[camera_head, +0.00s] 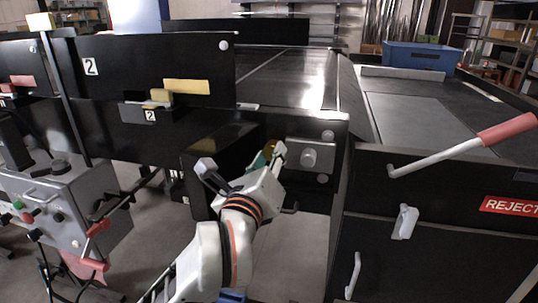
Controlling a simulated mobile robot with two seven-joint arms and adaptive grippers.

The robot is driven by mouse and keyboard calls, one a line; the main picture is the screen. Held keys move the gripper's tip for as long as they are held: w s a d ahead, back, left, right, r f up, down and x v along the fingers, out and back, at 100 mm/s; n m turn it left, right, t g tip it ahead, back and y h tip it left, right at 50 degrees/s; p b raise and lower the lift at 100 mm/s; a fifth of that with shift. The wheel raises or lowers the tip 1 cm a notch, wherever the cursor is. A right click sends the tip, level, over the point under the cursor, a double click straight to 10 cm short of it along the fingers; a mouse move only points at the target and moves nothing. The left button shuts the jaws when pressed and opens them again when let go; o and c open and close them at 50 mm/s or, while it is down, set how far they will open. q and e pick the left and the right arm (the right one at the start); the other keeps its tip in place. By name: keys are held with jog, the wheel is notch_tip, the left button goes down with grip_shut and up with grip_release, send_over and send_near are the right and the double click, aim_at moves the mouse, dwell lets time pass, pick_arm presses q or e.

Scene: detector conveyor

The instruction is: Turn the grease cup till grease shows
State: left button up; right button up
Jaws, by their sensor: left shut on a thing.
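The grease cup (271,147) shows as a small brass-coloured piece on the dark conveyor frame, left of a grey bearing plate (310,156). My left gripper (265,160) comes up from the lower middle and is shut on the grease cup. Its fingers hide most of the cup, and a small teal patch shows beside them. I cannot make out any grease. My right gripper is not in view.
The conveyor belt (285,75) runs back behind the frame. At the right, a black reject cabinet (440,225) has a red-handled lever (505,130) sticking up. A grey control box (75,205) stands at the left. A blue bin (415,57) is behind.

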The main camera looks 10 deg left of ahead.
pick_arm(q)
jog(key=shift+r+m+p, duration=0.15)
jog(key=shift+m+p, duration=0.35)
jog(key=shift+m, duration=0.3)
jog(key=shift+m+p, duration=0.35)
jog(key=shift+m, duration=0.15)
jog(key=shift+m+p, duration=0.9)
jog(key=shift+m, duration=0.5)
jog(key=shift+f+m+p, duration=0.2)
jog(key=shift+m+p, duration=0.7)
jog(key=shift+p, duration=0.05)
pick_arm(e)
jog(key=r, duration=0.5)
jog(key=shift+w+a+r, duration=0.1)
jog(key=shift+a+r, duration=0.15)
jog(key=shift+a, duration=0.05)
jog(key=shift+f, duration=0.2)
pick_arm(q)
jog(key=o, duration=1.1)
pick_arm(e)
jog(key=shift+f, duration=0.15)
